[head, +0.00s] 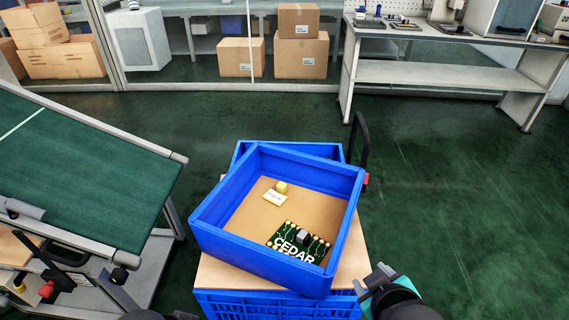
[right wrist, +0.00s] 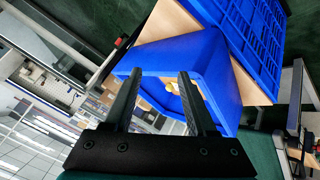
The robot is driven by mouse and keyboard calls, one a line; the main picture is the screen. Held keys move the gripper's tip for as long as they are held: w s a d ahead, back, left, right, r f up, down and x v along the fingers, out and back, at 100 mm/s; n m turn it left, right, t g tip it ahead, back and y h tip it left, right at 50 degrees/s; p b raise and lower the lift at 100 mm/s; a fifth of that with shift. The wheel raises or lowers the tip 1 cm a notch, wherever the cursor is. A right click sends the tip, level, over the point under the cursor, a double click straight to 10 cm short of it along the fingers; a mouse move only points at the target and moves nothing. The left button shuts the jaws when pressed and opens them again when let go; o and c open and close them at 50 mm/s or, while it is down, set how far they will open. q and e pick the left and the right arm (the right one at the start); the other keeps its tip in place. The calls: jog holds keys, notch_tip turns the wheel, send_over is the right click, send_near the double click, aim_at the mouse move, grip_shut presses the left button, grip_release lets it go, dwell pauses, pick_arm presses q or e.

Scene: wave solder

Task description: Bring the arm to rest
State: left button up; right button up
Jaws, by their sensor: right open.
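My right gripper (head: 371,279) is at the lower right in the head view, just outside the right side of a blue tote (head: 212,238). In the right wrist view its two dark fingers (right wrist: 156,82) stand apart with nothing between them, and the tote's blue wall (right wrist: 190,55) is beyond them. Inside the tote, a green circuit board (head: 312,244) marked CEDAR lies flat on the brown floor. My left gripper cannot be made out.
The tote sits askew on a wooden board (head: 213,274) over a blue crate (head: 270,304). A green-topped sloping table (head: 80,165) stands at left. A workbench (head: 440,47) and cardboard boxes (head: 300,60) are at the back. The green floor at right is clear.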

jog(key=s+f+m+g+y, duration=0.1)
jog(key=s+f+m+g, duration=0.35)
jog(key=s, duration=0.85)
pick_arm(q)
notch_tip(320, 180, down, 18)
jog(key=s+a+f+p, duration=0.1)
jog(key=s+a, duration=0.1)
jog(key=a, duration=0.1)
pick_arm(e)
notch_tip(320, 180, down, 20)
jog(key=w+d+g, duration=0.2)
pick_arm(q)
jog(key=s+a+f+y+p, duration=0.1)
jog(key=s+a+f, duration=0.4)
jog(key=s+f, duration=0.7)
jog(key=shift+f+g, duration=0.35)
jog(key=shift+g, duration=0.05)
pick_arm(e)
jog(key=s+d+f, duration=0.5)
jog(key=s+f, duration=0.7)
jog(key=f, duration=0.1)
jog(key=shift+h, duration=0.3)
pick_arm(q)
jog(key=shift+a, duration=0.1)
pick_arm(e)
jog(key=shift+d+n, duration=0.1)
jog(key=shift+n, duration=0.15)
